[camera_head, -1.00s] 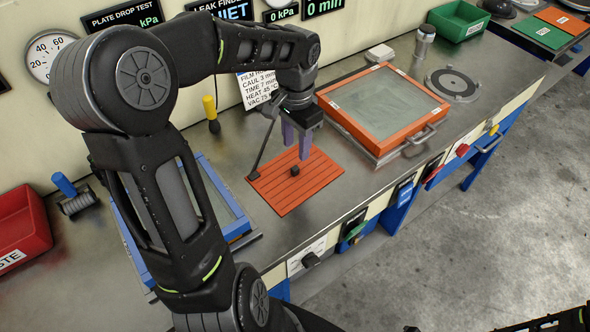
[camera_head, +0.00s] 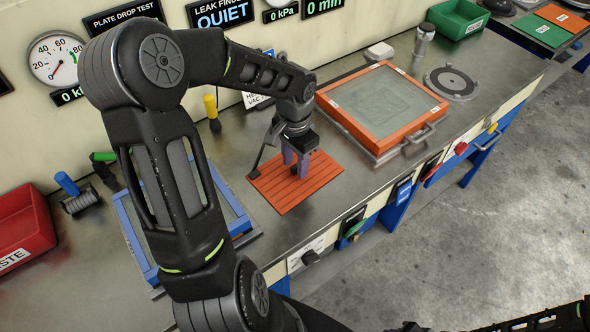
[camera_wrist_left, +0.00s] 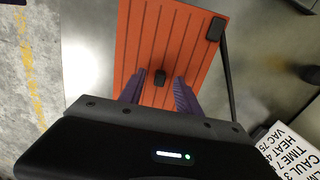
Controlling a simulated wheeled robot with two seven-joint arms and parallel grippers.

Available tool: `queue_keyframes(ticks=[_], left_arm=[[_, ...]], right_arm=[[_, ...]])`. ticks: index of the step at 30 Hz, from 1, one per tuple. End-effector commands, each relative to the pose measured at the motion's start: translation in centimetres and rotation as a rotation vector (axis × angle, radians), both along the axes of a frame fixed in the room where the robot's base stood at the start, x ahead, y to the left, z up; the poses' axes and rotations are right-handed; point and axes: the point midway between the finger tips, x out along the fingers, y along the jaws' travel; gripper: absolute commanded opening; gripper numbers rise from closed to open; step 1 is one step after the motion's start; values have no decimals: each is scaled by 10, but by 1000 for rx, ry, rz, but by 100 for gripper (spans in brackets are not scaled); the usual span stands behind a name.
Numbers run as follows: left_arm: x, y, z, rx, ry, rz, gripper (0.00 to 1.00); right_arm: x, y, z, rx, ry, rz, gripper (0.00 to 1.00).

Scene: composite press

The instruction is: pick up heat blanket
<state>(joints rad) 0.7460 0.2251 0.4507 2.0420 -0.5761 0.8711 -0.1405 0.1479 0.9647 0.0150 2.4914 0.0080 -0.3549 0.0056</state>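The heat blanket (camera_head: 318,180) is an orange ribbed sheet lying flat on the metal bench. A dark cable runs from a black block at its far left corner. In the left wrist view the blanket (camera_wrist_left: 190,45) has a small black knob (camera_wrist_left: 159,77) near its middle. My left gripper (camera_head: 297,172) points down over the middle of the blanket. Its purple fingers (camera_wrist_left: 158,92) stand apart on either side of the knob, open; contact with the knob cannot be told. In the head view the fingers hide the knob. My right gripper is not clearly seen.
An orange-framed glass panel (camera_head: 385,105) with a handle sits right of the blanket. A blue-framed panel (camera_head: 232,205) lies to its left, partly behind my arm. A yellow-handled tool (camera_head: 211,110) stands near the wall. A red bin (camera_head: 22,228) is at far left.

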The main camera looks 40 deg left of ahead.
Motion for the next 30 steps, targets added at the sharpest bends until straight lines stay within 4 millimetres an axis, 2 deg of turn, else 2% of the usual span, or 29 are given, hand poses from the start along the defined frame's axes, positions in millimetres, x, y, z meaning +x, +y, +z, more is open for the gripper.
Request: queue_keyframes(ticks=[19, 30], left_arm=[[0, 0, -4, 1, -1, 0, 40], [0, 0, -4, 1, -1, 0, 11]], right_arm=[[0, 0, 0, 0, 0, 0, 36], [0, 0, 0, 0, 0, 0, 36]])
